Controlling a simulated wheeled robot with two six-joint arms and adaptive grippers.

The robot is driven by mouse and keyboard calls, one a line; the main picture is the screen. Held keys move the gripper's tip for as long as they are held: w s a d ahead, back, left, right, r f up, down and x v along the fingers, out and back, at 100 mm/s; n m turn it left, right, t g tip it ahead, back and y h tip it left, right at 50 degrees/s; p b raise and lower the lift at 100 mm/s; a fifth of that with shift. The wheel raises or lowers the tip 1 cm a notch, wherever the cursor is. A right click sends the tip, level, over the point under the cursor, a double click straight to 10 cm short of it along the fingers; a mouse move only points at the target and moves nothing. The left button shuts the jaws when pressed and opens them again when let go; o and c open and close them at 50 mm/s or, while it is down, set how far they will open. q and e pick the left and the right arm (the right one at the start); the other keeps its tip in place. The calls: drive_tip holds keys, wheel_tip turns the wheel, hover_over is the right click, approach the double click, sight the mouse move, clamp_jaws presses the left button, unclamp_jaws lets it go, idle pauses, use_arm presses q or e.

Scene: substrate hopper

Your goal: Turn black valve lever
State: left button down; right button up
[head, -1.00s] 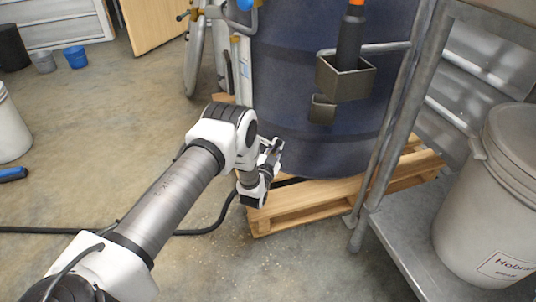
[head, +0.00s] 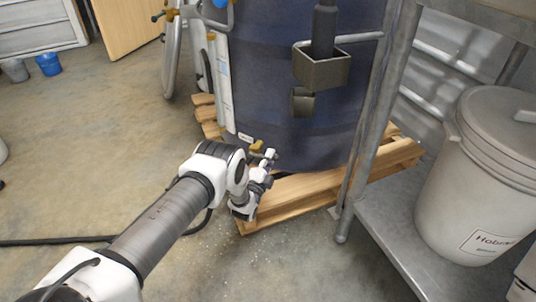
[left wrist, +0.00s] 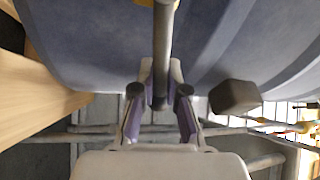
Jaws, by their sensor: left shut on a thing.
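The valve lever looks like a dark grey bar (left wrist: 164,48) in the left wrist view. It runs down from a yellow brass part at the top edge to between my fingers. My left gripper (left wrist: 160,100) is shut on the bar, with one finger on each side. In the head view my left gripper (head: 266,165) is low at the front of the dark blue drum (head: 285,110). A small brass fitting (head: 257,146) shows just above it. The lever is too small or hidden there to make out. My right gripper is not in view.
The drum stands on a wooden pallet (head: 300,196). A metal holder (head: 322,70) hangs in front of it. A metal rack (head: 372,130) with a white bucket (head: 475,180) stands at right.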

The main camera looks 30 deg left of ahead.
use_arm(q)
drive_tip(key=shift+d+f+m+h, duration=0.1)
drive_tip(key=shift+f+m+h, duration=0.15)
drive_tip(key=shift+f+m, duration=0.4)
drive_tip(key=shift+f+m+h, duration=0.25)
drive_tip(key=shift+f+m, duration=0.05)
drive_tip(key=shift+m, duration=0.65)
drive_tip(key=c, duration=1.2)
unclamp_jaws()
drive_tip(key=s, duration=0.4)
drive_tip(key=s+f, duration=0.1)
drive_tip(key=s, duration=0.3)
drive_tip(key=s+f, duration=0.1)
drive_tip(key=s, duration=0.3)
drive_tip(key=shift+d+f, duration=0.1)
drive_tip(key=shift+f, duration=0.1)
drive_tip(key=shift+w, duration=0.1)
